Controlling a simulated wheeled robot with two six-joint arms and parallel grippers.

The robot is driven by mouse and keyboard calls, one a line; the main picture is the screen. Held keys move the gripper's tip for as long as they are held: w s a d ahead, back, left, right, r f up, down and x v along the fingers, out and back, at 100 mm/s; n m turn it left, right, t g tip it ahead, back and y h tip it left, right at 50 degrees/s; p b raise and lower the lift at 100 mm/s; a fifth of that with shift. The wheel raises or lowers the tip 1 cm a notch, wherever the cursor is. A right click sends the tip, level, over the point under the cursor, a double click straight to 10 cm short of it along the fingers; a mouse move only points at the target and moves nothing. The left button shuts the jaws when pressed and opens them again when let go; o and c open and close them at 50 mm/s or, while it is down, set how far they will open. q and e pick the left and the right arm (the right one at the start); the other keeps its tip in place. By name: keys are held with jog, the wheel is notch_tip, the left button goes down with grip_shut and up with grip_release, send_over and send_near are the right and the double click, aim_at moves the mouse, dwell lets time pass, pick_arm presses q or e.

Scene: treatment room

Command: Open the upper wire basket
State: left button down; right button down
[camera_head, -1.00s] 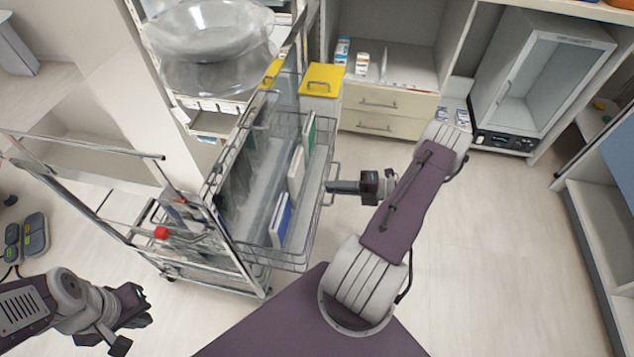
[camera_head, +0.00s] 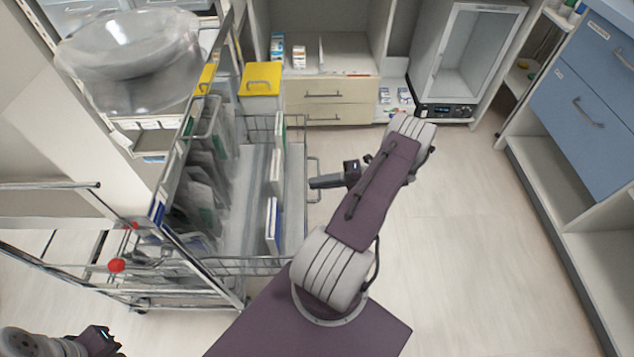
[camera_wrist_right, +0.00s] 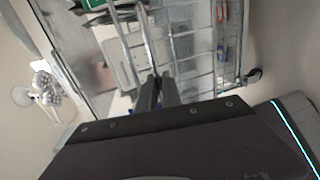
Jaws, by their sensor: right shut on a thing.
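The upper wire basket (camera_head: 262,265) stands pulled out to the right from the metal rack, with several upright folders inside. Its wire handle (camera_head: 318,166) is on the outer right side. My right gripper (camera_head: 313,183) reaches it from the right and is shut on the handle. In the right wrist view the dark fingers (camera_wrist_right: 158,88) meet at the basket's wires, and the grip itself is partly hidden. My left gripper (camera_head: 112,346) is low at the left edge, away from the basket; its finger opening is unclear.
A clear bowl (camera_head: 130,60) sits on top of the rack. A yellow-lidded bin (camera_head: 261,80) stands just behind the basket. A trolley frame with a red knob (camera_head: 116,265) is at the left. Open floor (camera_head: 470,230) lies to the right, before blue drawers (camera_head: 585,100).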

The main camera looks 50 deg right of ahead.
jog(key=c, duration=1.8)
grip_release()
jog(key=p+v, duration=0.1)
jog(key=v, duration=0.8)
jog(key=shift+d, duration=0.15)
